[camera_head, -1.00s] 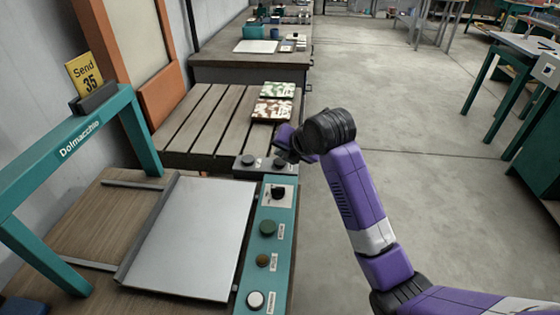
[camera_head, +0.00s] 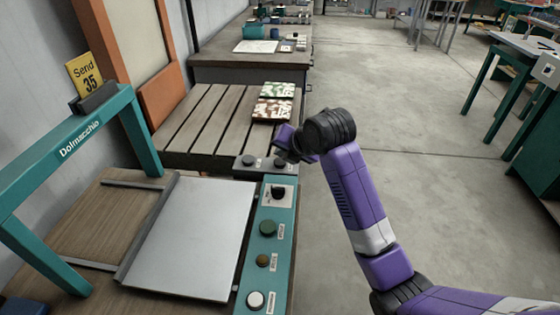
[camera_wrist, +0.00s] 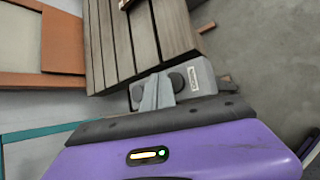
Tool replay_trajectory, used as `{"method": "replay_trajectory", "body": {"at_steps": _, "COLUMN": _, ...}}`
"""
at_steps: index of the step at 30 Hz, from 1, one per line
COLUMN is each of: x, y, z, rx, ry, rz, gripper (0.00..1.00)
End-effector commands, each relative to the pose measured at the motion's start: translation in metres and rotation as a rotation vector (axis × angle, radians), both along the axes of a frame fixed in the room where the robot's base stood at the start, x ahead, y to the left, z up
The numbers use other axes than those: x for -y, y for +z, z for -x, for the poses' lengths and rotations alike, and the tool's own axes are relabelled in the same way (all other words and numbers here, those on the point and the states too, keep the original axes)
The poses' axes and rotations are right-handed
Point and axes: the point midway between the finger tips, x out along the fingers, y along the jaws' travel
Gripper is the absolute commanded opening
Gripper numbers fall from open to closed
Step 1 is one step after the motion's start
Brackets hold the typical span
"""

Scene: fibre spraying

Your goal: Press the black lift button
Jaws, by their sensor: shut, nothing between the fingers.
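A grey control box (camera_head: 240,171) with two dark round buttons stands at the near end of the slatted table (camera_head: 185,120). In the head view its left button (camera_head: 249,160) and right button (camera_head: 280,162) show beside my gripper (camera_head: 285,148). In the wrist view my closed fingers (camera_wrist: 157,90) point at the grey box (camera_wrist: 203,76), overlapping its face between one dark button (camera_wrist: 137,93) and another (camera_wrist: 177,81). My gripper is shut and empty. I cannot tell whether the fingertips touch a button. The box's label is too small to read.
A teal panel (camera_head: 249,262) nearby carries a black knob (camera_head: 278,192), a green button (camera_head: 268,228), a brown button (camera_head: 263,261) and a white button (camera_head: 255,299). A metal plate (camera_head: 190,240) lies left of it. Patterned stacks (camera_head: 272,108) sit on the slatted table. Open floor lies right.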

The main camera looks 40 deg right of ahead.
Motion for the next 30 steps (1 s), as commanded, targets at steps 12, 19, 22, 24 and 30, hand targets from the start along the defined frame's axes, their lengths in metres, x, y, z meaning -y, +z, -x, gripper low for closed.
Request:
{"method": "replay_trajectory", "body": {"at_steps": 12, "x": 0.0, "y": -0.007, "z": 0.0, "rx": 0.0, "ry": 0.0, "rz": 0.0, "gripper": 0.0}}
{"method": "replay_trajectory", "body": {"at_steps": 19, "x": 0.0, "y": -0.008, "z": 0.0, "rx": 0.0, "ry": 0.0, "rz": 0.0, "gripper": 0.0}}
{"method": "replay_trajectory", "body": {"at_steps": 22, "x": 0.0, "y": -0.008, "z": 0.0, "rx": 0.0, "ry": 0.0, "rz": 0.0, "gripper": 0.0}}
{"method": "replay_trajectory", "body": {"at_steps": 24, "x": 0.0, "y": -0.008, "z": 0.0, "rx": 0.0, "ry": 0.0, "rz": 0.0, "gripper": 0.0}}
{"method": "replay_trajectory", "body": {"at_steps": 30, "x": 0.0, "y": -0.01, "z": 0.0, "rx": 0.0, "ry": 0.0, "rz": 0.0, "gripper": 0.0}}
